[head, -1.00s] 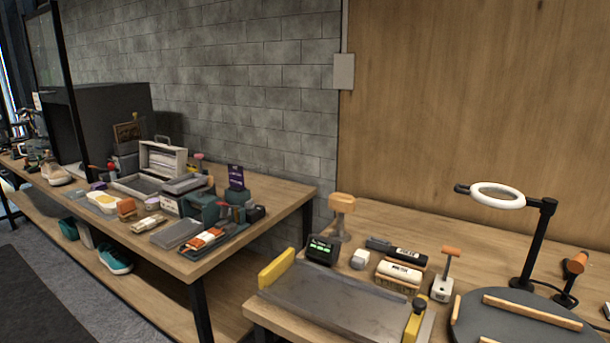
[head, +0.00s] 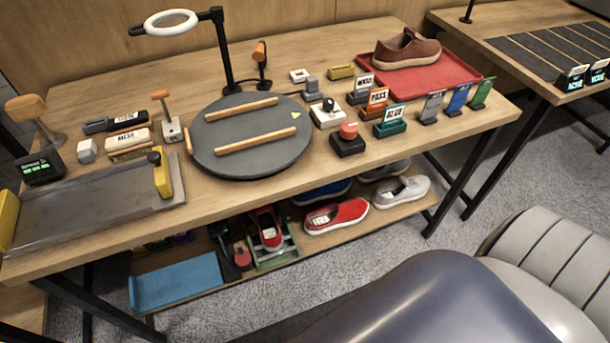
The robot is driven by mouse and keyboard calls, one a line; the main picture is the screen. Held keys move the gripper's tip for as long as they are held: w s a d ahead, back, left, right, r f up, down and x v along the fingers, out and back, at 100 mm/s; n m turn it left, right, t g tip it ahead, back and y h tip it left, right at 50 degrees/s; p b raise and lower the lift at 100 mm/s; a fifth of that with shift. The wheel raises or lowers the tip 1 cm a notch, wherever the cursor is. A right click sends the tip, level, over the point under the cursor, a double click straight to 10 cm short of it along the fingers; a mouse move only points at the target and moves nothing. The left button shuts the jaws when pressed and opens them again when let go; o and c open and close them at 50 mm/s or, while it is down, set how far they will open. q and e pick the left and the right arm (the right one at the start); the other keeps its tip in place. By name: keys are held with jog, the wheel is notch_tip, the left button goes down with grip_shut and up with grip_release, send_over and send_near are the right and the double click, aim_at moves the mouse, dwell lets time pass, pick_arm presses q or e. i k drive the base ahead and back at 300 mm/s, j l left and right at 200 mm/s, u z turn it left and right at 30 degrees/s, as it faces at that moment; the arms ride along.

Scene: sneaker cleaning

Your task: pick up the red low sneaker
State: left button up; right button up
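A red low shoe with a white sole (head: 336,215) sits on the lower shelf under the workbench, side-on, with a pale label inside. A second red shoe (head: 267,228) stands to its left in a green holder, toe toward me. A bench edge above the shelf hides part of that area. Neither of my grippers is in view.
A pale grey sneaker (head: 401,191) stands right of the red shoe, with blue and grey shoes partly hidden behind. A blue tray (head: 178,282) lies at the shelf's left. On the workbench (head: 300,78) are a round turntable (head: 250,134) and a brown shoe (head: 406,49) on a red tray (head: 428,83).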

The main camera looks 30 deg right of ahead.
aim_at(264, 217)
jog(key=z, duration=0.6)
jog(key=l+z, duration=0.25)
jog(key=z, duration=0.15)
jog(key=i+l+z, duration=0.1)
jog(key=z, duration=0.3)
jog(key=i+l, duration=0.05)
jog(key=l, duration=0.05)
